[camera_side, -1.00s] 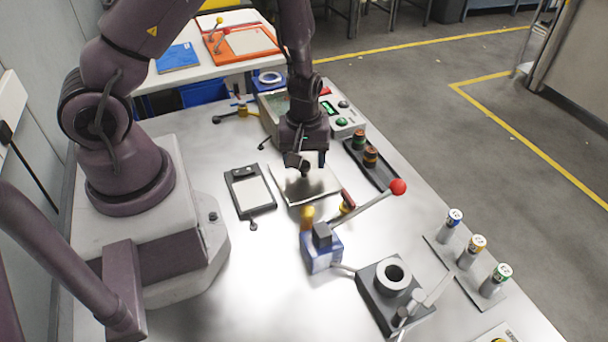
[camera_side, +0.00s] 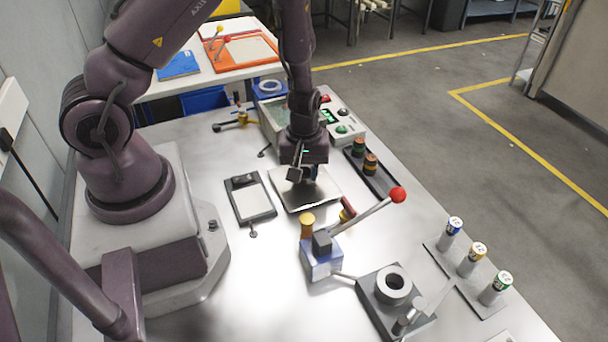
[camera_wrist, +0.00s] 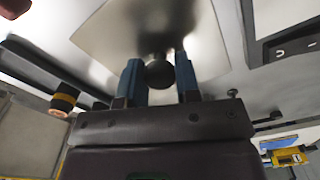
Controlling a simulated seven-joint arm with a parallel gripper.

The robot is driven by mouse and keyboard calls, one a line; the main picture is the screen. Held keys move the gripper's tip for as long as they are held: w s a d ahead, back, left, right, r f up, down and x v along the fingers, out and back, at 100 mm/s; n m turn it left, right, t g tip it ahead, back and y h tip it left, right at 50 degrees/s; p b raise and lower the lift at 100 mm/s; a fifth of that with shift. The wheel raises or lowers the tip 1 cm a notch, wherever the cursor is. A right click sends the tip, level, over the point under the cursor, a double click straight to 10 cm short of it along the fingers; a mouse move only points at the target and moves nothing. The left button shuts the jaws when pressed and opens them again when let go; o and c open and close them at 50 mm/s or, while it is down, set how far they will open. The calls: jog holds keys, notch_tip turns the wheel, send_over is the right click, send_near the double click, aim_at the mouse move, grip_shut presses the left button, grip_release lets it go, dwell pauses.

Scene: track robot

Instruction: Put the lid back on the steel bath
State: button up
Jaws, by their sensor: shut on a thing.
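The lid (camera_side: 328,187) is a flat steel plate lying level over the middle of the bench. In the wrist view the lid (camera_wrist: 105,35) has a dark round knob (camera_wrist: 158,73). My gripper (camera_side: 312,180) is above the lid, and in the wrist view its blue fingers (camera_wrist: 158,82) are shut on the knob, one on each side. I cannot tell whether the lid touches the bench. The steel bath (camera_side: 267,124) stands at the back, behind my gripper, its top open with a greenish inside. My wrist hides part of the bath.
A control panel (camera_side: 345,131) adjoins the bath on the right. A dark tray (camera_side: 382,183) with small banded pots is right of the lid, and a dark-framed pad (camera_side: 252,198) left. A red-knobbed lever (camera_side: 398,194) rises close in front. Bare bench lies front left.

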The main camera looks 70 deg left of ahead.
notch_tip(320, 180, up, 9)
jog(key=shift+a+r, duration=0.1)
jog(key=shift+a, duration=0.05)
jog(key=w+a+r, duration=0.2)
jog(key=a, duration=0.7)
jog(key=w+a+r, duration=0.3)
jog(key=a, duration=0.6)
notch_tip(320, 180, down, 6)
jog(key=shift+s+f, duration=0.2)
jog(key=shift+s, duration=0.05)
jog(key=shift+a+f, duration=0.1)
jog(key=shift+f, duration=0.35)
dwell(1.5)
jog(key=o, duration=1.5)
